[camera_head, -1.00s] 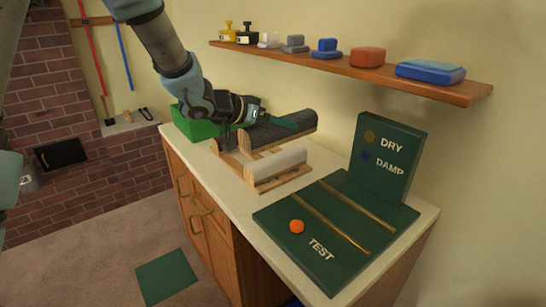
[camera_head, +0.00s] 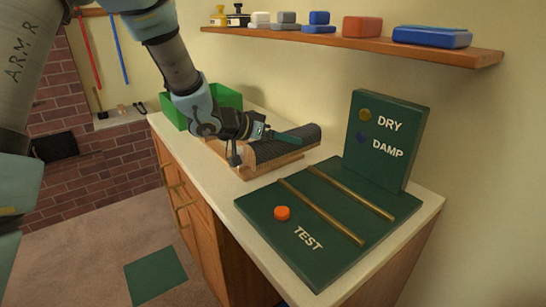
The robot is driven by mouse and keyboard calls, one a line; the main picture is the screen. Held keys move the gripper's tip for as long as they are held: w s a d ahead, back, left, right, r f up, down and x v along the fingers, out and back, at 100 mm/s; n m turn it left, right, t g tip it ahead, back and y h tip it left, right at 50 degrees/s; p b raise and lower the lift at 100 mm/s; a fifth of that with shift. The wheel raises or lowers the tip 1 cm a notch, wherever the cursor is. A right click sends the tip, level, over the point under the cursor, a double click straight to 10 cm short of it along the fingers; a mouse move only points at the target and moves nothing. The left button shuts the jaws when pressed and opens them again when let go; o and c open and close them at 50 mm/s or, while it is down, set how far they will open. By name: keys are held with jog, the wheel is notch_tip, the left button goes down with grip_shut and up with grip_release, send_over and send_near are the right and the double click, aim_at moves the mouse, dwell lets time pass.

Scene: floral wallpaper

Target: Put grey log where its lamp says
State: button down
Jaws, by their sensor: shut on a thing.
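The grey log (camera_head: 288,146) is dark and ribbed. It lies lengthwise above the wooden rack (camera_head: 270,170) on the counter. My gripper (camera_head: 262,134) is at its near-left end and is shut on it; the exact contact is partly hidden by the gripper. I cannot tell whether the log touches the rack. The green test board (camera_head: 330,250) has two brass rails, an orange button (camera_head: 282,213) and the word TEST. Its upright panel (camera_head: 385,170) has a dull yellow DRY lamp (camera_head: 365,115) and a dark blue DAMP lamp (camera_head: 361,138). Neither looks clearly lit.
A green bin (camera_head: 228,98) stands at the back left of the counter (camera_head: 225,215). A wall shelf (camera_head: 440,51) with several coloured blocks and small items hangs above. A green mat (camera_head: 156,276) lies on the floor. The test board's top is clear between its rails.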

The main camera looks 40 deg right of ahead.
jog(key=shift+f, duration=3.25)
grip_release()
jog(key=shift+f, duration=0.1)
